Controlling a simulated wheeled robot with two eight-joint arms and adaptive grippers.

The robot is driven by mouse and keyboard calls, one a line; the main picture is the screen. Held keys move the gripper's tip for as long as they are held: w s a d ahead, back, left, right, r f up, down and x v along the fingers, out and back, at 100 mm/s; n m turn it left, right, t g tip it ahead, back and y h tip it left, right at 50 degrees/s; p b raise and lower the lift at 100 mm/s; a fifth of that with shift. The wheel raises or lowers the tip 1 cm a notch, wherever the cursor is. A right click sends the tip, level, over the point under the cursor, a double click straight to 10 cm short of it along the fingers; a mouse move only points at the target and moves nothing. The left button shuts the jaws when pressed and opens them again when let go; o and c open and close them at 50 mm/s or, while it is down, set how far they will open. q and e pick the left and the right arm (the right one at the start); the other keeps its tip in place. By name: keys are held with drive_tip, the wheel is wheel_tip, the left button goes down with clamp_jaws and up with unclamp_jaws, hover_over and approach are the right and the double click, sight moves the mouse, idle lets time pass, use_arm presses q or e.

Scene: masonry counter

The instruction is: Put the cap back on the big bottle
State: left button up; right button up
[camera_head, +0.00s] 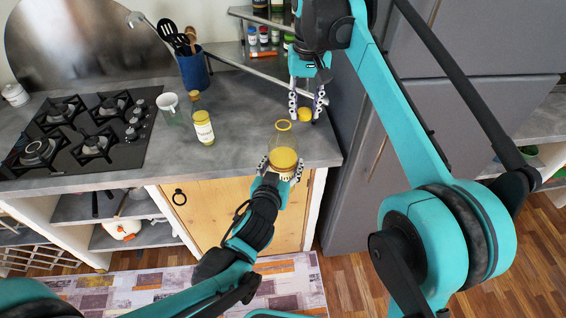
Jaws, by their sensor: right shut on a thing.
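The big bottle (284,158) is clear, with yellow contents and a yellow ring at its open neck. It stands out at the front right edge of the counter; its base is hidden by my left gripper (280,170). That gripper comes from below, with its fingers closed against both sides of the lower bottle. My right gripper (307,108) points down from above, shut on the yellow cap (305,115). The cap is behind and slightly right of the bottle neck, apart from it. Its exact height above the counter is hard to tell.
A smaller labelled yellow bottle (203,122) and a white-and-green mug (169,106) stand left on the counter. Behind them are a blue utensil holder (194,70) and a spice rack (225,58). A gas hob (80,130) fills the left. A grey cabinet (440,125) bounds the right.

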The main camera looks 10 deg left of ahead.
sight(283, 120)
drive_tip(key=shift+n, duration=0.4)
drive_tip(key=s+a+r, duration=0.1)
drive_tip(key=s+r, duration=0.1)
drive_tip(key=r, duration=0.1)
drive_tip(key=s+a+r, duration=0.2)
drive_tip(key=r, duration=0.2)
drive_tip(key=s+a+r, duration=0.1)
drive_tip(key=s+r, duration=0.1)
drive_tip(key=r, duration=0.1)
drive_tip(key=shift+s+a+r, duration=0.15)
drive_tip(key=shift+s, duration=0.05)
drive_tip(key=shift+f, duration=2.05)
drive_tip(key=shift+f, duration=0.9)
drive_tip(key=shift+f, duration=0.5)
